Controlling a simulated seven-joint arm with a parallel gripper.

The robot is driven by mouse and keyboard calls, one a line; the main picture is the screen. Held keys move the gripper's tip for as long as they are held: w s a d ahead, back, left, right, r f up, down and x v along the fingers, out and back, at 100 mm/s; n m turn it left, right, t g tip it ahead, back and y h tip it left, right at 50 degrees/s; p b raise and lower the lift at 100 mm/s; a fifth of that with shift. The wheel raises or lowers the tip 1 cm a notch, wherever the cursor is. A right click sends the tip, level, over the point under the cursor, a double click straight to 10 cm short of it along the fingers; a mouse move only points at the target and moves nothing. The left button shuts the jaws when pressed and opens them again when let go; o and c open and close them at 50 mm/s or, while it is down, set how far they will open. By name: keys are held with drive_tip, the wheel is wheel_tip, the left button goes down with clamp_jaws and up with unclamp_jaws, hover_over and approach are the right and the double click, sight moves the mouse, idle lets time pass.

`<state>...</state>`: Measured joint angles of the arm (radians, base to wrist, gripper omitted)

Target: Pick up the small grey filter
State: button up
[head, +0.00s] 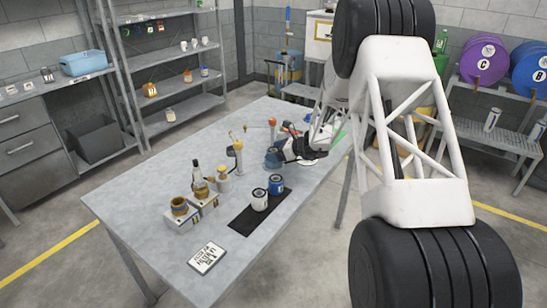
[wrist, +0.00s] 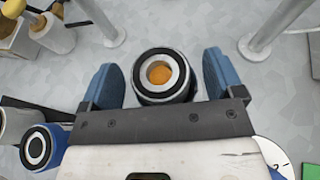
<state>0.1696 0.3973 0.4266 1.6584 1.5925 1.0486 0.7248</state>
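A short round filter (wrist: 160,77) with a black-and-silver top ring and an orange centre stands between my fingers in the wrist view. I take it for the small grey filter, though little of its side shows. My gripper (wrist: 160,82) is open, with a blue finger on each side and a visible gap between each finger and the filter. In the head view my gripper (head: 273,158) is low over the table, beyond the black mat; I cannot make out the filter there.
A white canister (head: 259,201) and a blue canister (head: 276,185) stand on the black mat (head: 243,222), close to my gripper. The table's (head: 135,205) left side is clear.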

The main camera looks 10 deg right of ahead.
sight(275, 150)
drive_tip(key=c, duration=1.1)
drive_tip(key=shift+r, duration=0.1)
drive_tip(key=shift+r, duration=4.95)
